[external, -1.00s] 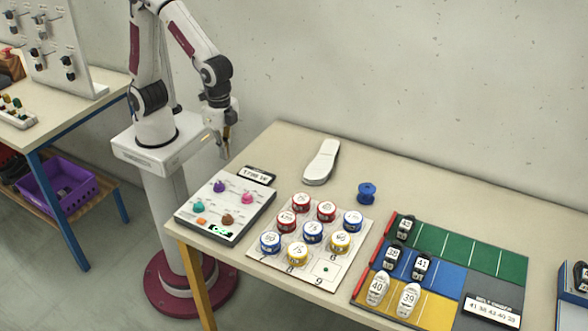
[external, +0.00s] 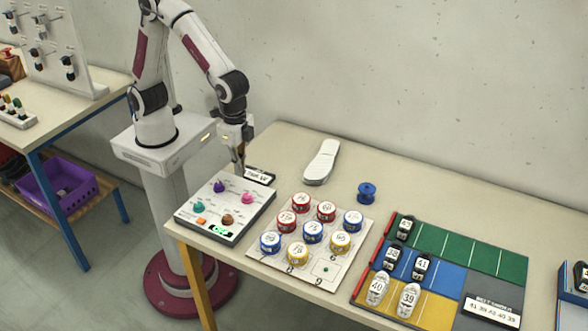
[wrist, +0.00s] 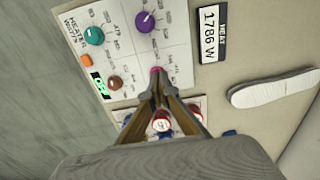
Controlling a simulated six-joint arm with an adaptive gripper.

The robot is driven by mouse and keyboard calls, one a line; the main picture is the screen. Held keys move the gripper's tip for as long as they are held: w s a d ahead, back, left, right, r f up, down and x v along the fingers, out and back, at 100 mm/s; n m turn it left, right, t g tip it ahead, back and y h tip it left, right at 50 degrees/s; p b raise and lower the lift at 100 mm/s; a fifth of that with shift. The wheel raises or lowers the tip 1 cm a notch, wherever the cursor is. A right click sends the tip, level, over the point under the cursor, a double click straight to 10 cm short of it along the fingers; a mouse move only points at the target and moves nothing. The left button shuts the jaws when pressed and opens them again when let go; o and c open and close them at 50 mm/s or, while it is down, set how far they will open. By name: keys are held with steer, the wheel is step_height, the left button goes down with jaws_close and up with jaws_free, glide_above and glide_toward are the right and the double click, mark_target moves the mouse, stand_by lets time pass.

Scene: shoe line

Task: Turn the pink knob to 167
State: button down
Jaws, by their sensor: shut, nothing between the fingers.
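The pink knob (external: 247,198) sits on the right side of the control panel (external: 238,228) in the external view. In the wrist view the pink knob (wrist: 157,71) shows just beyond my fingertips and is partly hidden by them. My gripper (external: 240,170) is shut and empty, pointing down above the panel's back edge. It also shows in the wrist view (wrist: 160,80). A tag reading 1786 W (wrist: 214,33) lies by the panel. The panel's small green display (wrist: 99,84) is too small to read.
The panel also holds a purple knob (external: 219,187), a teal knob (external: 198,206), a brown knob (external: 227,219) and an orange button (external: 201,221). A board of several round tins (external: 341,270), a white insole (external: 322,160) and a blue spool (external: 367,192) are to the right.

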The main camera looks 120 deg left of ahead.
steer(key=shift+f, duration=0.1)
steer(key=shift+f, duration=3.4)
steer(key=shift+w+d, duration=0.1)
steer(key=shift+w, duration=0.05)
steer(key=shift+d, duration=1.1)
steer(key=shift+s+d, duration=0.15)
steer(key=shift+s, duration=0.25)
steer(key=shift+r, duration=0.15)
steer(key=shift+r, duration=2.85)
